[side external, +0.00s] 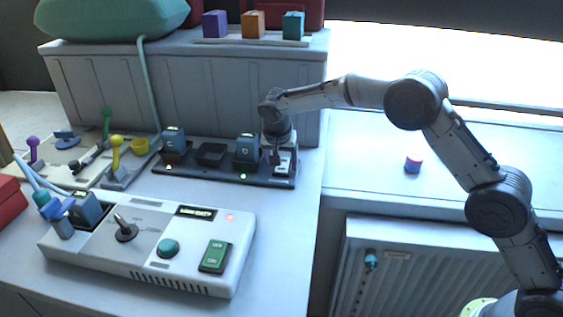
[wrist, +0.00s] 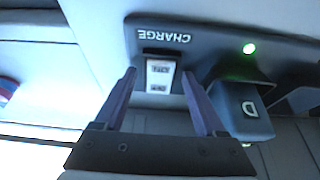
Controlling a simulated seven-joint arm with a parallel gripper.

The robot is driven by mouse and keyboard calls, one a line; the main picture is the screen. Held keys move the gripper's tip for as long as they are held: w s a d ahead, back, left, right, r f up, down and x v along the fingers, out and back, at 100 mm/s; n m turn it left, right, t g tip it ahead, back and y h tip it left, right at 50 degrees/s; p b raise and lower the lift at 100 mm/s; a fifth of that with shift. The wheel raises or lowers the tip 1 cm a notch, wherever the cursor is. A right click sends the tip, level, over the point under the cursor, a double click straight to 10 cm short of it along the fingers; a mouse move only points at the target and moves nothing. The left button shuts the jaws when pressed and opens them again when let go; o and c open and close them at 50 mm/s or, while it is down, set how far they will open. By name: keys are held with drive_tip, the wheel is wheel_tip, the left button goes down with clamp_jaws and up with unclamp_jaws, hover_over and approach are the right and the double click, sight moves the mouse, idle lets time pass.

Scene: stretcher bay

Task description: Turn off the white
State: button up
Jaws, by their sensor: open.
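A white rocker switch (wrist: 159,76) with small markings sits in the dark charging base (wrist: 215,45), beside the word CHARGE, in the wrist view. In the side view the white switch (side external: 285,167) is at the right end of the charging base (side external: 215,175). My gripper (side external: 277,158) points down over that end. In the wrist view my gripper (wrist: 159,80) is open and empty, with one finger on each side of the switch. I cannot tell whether the fingers touch it. The markings are too small to read.
A battery marked D (side external: 246,149) stands in the base close left of my gripper, by a green light. Another battery (side external: 173,140) stands by an orange light. A white control box (side external: 150,240) with a joystick and a green rocker (side external: 215,256) is in front.

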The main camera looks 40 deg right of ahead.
clamp_jaws()
drive_tip(key=shift+w+d+r+g+y, duration=0.1)
drive_tip(key=shift+w+d+g+y, duration=0.1)
drive_tip(key=shift+g+y, duration=0.1)
drive_tip(key=shift+w+d+r+g+y, duration=0.15)
drive_tip(key=shift+d+g+y, duration=0.05)
drive_tip(key=shift+g+y, duration=0.8)
unclamp_jaws()
